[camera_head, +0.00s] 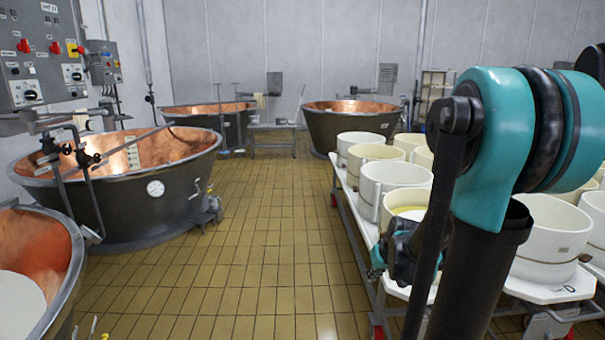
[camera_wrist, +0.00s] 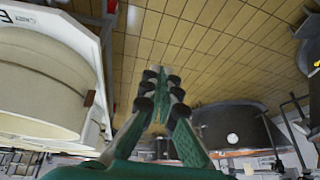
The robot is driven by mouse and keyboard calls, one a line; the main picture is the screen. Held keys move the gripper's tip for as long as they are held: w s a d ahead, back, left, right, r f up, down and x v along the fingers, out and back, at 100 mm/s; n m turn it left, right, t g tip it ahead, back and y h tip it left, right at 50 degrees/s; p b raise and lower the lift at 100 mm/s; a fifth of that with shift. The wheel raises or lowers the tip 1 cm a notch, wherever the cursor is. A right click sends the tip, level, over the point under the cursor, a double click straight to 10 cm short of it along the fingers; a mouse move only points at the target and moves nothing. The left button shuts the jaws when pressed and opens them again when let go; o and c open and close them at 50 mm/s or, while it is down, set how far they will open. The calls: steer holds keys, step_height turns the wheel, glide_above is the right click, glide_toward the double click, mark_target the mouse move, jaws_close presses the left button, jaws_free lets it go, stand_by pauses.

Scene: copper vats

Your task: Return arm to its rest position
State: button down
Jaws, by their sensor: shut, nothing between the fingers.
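My gripper (camera_wrist: 160,76) shows in the wrist view with its green fingers drawn together at the tips and nothing between them. Tiled floor lies behind the fingertips, and the fingers touch no object. In the head view, my teal and black arm stands large at the right, in front of the table with white moulds. A dark and teal end part of the arm shows low beside the table's near side; the fingers cannot be made out there.
White moulds (camera_head: 395,182) stand on a wheeled table (camera_head: 350,196) at right; one mould (camera_wrist: 40,85) is close left of my gripper in the wrist view. Copper vats (camera_head: 125,205) line the left and back. The tiled floor (camera_head: 255,240) between is clear.

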steer(key=s+a+f+m+g+h, duration=0.1)
steer(key=s+a, duration=0.1)
steer(key=s, duration=1.3)
steer(key=shift+a+f, duration=0.25)
steer(key=shift+f, duration=0.15)
